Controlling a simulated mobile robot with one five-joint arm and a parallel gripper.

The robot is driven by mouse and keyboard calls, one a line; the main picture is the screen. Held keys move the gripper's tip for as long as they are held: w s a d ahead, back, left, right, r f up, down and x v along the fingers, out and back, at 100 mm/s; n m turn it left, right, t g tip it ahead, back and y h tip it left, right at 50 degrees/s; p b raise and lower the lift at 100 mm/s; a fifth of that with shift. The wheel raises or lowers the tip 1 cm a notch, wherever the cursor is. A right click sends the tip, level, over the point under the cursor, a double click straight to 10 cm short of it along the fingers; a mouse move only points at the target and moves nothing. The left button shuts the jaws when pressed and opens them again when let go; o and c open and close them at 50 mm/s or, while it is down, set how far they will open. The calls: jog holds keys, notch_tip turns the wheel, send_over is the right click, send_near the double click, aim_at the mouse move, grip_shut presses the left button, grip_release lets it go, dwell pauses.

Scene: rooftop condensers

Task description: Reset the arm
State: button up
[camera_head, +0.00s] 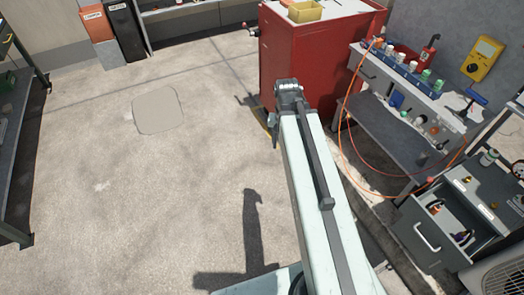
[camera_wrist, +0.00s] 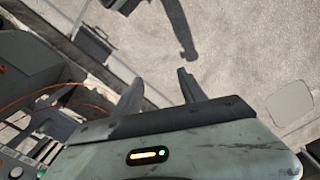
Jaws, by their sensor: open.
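My arm reaches forward from the bottom of the head view, with its pale links over the concrete floor (camera_head: 185,200). In that view the end of the arm is in front of the red cabinet, and the fingers are hard to make out. In the wrist view my gripper (camera_wrist: 158,92) shows two dark fingers spread apart with nothing between them. Bare floor and a shadow show beyond them.
The red cabinet (camera_head: 310,60) stands just beyond the arm's end, with a yellow bin (camera_head: 305,10) on top. A cluttered workbench (camera_head: 390,150) and an open drawer unit (camera_head: 445,235) stand at right. A dark shelf (camera_head: 18,150) is at far left. The floor between is clear.

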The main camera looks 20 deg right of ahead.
jog(key=a+n, duration=0.5)
jog(key=a, duration=0.7)
notch_tip(320, 180, up, 12)
jog(key=p, duration=1.2)
jog(key=shift+r, duration=0.25)
jog(key=shift+w+a, duration=0.1)
